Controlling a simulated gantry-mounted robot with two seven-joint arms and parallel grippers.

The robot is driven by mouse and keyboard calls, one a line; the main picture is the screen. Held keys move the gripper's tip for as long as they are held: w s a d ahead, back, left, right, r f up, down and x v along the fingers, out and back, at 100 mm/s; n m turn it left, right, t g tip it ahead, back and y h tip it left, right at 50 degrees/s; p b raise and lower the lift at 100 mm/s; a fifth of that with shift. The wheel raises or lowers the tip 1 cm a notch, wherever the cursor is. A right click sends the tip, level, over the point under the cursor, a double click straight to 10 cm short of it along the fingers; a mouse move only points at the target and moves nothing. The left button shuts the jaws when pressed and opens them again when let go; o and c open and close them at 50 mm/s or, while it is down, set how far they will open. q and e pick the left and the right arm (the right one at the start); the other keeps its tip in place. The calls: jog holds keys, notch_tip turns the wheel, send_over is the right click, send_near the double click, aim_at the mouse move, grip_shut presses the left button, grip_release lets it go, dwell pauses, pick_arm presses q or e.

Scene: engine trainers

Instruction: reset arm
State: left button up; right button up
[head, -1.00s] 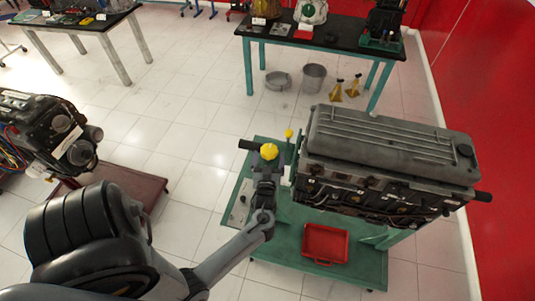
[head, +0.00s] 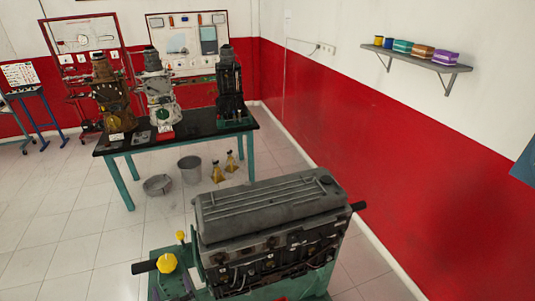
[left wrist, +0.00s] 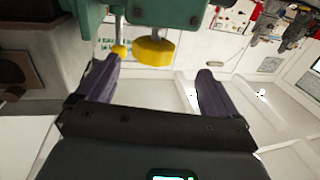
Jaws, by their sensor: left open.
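The yellow knob (left wrist: 154,51) appears just beyond the gap between the fingertips. A smaller yellow ball (left wrist: 120,51) is near the left fingertip. Most of my left arm is outside the head view. My right gripper is in neither view.
A large grey engine (head: 270,215) sits on the stand right of the knob. Behind are a black-topped table (head: 185,136) with engine parts, a bucket (head: 190,168), a basin (head: 157,184) and yellow jack stands (head: 231,161). A wall shelf (head: 420,60) holds several coloured items. Floor at left is clear.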

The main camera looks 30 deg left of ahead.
pick_arm(q)
notch_tip(320, 180, up, 5)
jog(key=s+m+t+h+p, duration=0.2)
jog(key=m+t+p, duration=0.1)
jog(key=w+d+r+m+h+p, duration=0.1)
jog(key=d+r+m+h, duration=0.2)
jog(key=d+h, duration=0.3)
jog(key=d+r+m+h+p, duration=0.1)
jog(key=d+r+m+h, duration=0.15)
jog(key=d, duration=0.55)
jog(key=s+d+r+m+g+h, duration=0.2)
jog(key=s+d+m+g+h, duration=0.2)
jog(key=s+d+g, duration=0.5)
jog(key=s+d, duration=0.2)
jog(key=s, duration=0.2)
jog(key=shift+d+h, duration=0.35)
jog(key=shift+d, duration=0.05)
jog(key=shift+r+m, duration=0.1)
jog(key=shift+m, duration=0.15)
